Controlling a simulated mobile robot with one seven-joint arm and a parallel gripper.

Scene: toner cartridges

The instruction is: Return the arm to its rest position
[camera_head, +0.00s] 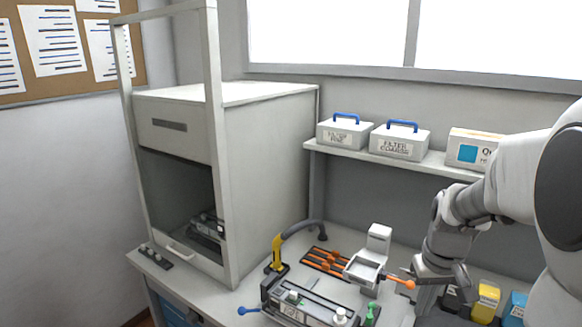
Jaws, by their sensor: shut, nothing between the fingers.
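My arm reaches in from the right edge and bends down at the wrist. My gripper (437,275) points down and left over the right part of the worktop, beside a small light-grey stand with a tray (366,269). It is shut and holds nothing that I can see. An orange-tipped lever (404,283) lies very close to the fingers; whether they touch it I cannot tell. The upper arm hides part of the shelf and the wall at right.
A cartridge fixture (307,304) with a blue-knobbed lever stands at front centre, an orange-slotted rack (325,261) behind it. Yellow (486,302) and blue (515,307) cartridges stand below my arm. A shelf (436,165) carries boxes. A large open cabinet (262,190) stands left.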

